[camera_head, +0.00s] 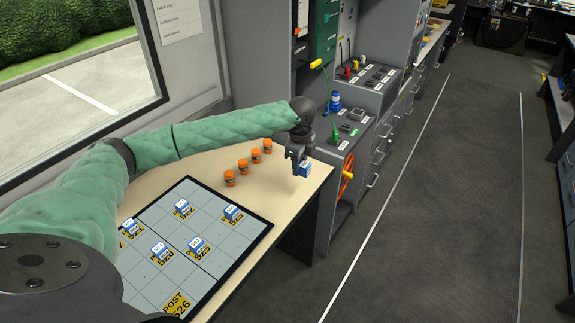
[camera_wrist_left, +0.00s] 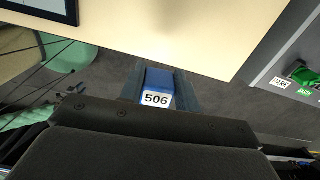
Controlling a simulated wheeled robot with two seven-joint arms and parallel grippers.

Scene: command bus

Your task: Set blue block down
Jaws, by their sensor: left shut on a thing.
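My left gripper (camera_head: 298,158) is shut on a blue block (camera_head: 305,169) near the right end of the table. In the left wrist view the blue block (camera_wrist_left: 156,88) sits between the fingers, with a white label reading 506. In that view it lies over dark floor just past the table edge. I cannot tell its height against the tabletop. Several other blue blocks with white labels, one of them (camera_head: 233,212), stand on the grey gridded board (camera_head: 215,255) with yellow number labels. My right gripper is not in view.
Several orange cylinders (camera_head: 243,165) stand in a row on the pale table (camera_head: 190,168) behind the board. A grey cabinet with an orange wheel (camera_head: 346,172) and switches stands right of the table. A strip of tabletop between board and cylinders is clear.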

